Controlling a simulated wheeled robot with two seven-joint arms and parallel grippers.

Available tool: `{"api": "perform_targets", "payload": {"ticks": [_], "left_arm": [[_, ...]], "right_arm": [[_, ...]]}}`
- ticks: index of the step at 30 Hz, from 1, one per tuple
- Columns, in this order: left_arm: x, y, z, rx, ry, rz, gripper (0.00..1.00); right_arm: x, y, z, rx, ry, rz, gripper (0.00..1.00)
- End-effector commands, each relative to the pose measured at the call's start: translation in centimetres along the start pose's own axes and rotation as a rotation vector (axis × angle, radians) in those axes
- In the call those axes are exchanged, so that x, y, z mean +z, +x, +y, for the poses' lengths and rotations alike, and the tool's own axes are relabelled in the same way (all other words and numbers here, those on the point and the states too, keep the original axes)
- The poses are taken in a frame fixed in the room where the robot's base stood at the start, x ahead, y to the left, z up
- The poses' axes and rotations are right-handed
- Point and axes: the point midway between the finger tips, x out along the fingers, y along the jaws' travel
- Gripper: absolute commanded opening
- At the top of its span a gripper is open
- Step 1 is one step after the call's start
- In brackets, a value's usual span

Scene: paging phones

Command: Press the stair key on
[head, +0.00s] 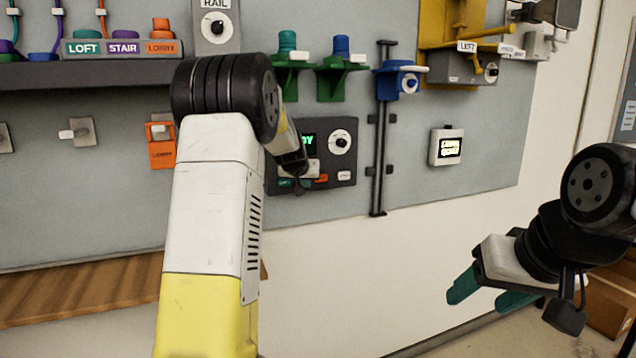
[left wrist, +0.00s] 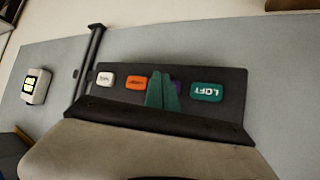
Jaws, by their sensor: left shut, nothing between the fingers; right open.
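The dark key panel (head: 352,160) is on the wall, with a green-lit display and a white dial. Along its bottom edge are a teal key, an orange key (head: 320,179) and a white key (head: 344,175). In the left wrist view, the purple key (left wrist: 177,86) sits between the teal LOFT key (left wrist: 207,91) and the orange key (left wrist: 136,82). My left gripper (left wrist: 162,92) is shut and empty, its teal fingertips partly covering the purple key. I cannot tell whether they touch it. My right gripper (head: 482,294) is open and empty, away from the panel.
A vertical dark rail (head: 379,140) with a blue bracket stands right of the panel. A small lit box (head: 446,146) is further right. Green brackets (head: 335,80) project above the panel. A shelf (head: 80,76) and an orange switch plate (head: 162,153) are at left.

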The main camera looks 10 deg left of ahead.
Motion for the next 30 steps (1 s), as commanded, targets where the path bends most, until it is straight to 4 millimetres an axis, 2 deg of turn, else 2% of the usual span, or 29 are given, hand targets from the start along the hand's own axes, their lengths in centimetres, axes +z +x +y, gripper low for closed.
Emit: {"api": "perform_targets", "payload": {"ticks": [30], "left_arm": [[-0.43, 0.48, -0.35, 0.0, 0.001, 0.001, 0.0]], "right_arm": [[0.0, 0.0, 0.0, 0.0, 0.0, 0.0, 0.6]]}}
